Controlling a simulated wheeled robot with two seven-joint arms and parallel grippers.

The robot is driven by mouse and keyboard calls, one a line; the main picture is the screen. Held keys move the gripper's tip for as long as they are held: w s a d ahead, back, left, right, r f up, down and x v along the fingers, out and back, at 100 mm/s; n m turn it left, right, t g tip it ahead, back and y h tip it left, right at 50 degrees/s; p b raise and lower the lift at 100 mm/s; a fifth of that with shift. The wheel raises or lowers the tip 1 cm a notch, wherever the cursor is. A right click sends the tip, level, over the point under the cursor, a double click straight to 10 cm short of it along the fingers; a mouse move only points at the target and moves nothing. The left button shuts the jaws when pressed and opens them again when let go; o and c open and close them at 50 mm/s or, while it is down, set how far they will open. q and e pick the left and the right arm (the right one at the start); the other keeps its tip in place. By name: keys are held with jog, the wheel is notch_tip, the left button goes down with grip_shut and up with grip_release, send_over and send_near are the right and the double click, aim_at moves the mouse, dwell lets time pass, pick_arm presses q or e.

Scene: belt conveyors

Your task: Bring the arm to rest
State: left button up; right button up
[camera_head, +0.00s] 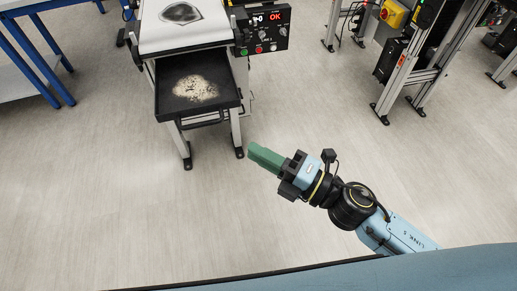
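My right gripper (256,153) is in the middle of the head view, at the end of my light blue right arm, which comes in from the lower right. Its green fingers lie side by side with no gap that I can see, and nothing shows between them. It is over open floor, to the right of and nearer than a dark tray (170,107) and apart from it. My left gripper is not in view.
The tray holds pale granular material and sits on a machine stand below a white surface (150,40). A control box (263,30) shows a red "OK". A blue-legged table (35,55) stands left; metal conveyor frames (405,75) stand right. The floor between is clear.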

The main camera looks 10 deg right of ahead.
jog(key=shift+f, duration=0.4)
jog(key=w+d+f+m+t+h, duration=0.1)
jog(key=w+d+f+m+h, duration=0.2)
jog(key=f, duration=0.5)
jog(key=w+d+f+m+h, duration=0.25)
jog(key=d+f+m, duration=0.25)
jog(key=f, duration=0.3)
jog(key=s+d+f+m+g+h, duration=0.1)
jog(key=s+d+f+m+h, duration=0.2)
jog(key=f, duration=0.5)
jog(key=s+d+f+m+g+h, duration=0.1)
jog(key=d+f+m+h, duration=0.25)
jog(key=d+f, duration=0.35)
jog(key=s+d+f+m+g+h, duration=0.25)
jog(key=s+f+m, duration=0.35)
jog(key=f, duration=0.4)
jog(key=s+d+f+m+g, duration=0.2)
jog(key=s+f, duration=0.2)
jog(key=s, duration=0.5)
jog(key=s+d+f+m+g+h, duration=0.1)
jog(key=s+f+m+g, duration=0.1)
jog(key=s, duration=0.7)
jog(key=s+d+f+m+g, duration=0.2)
jog(key=s+f, duration=0.3)
jog(key=s, duration=0.4)
jog(key=shift+d+f+g+h, duration=0.3)
jog(key=shift+f+g+h, duration=0.05)
jog(key=shift+g, duration=0.4)
jog(key=shift+w, duration=0.15)
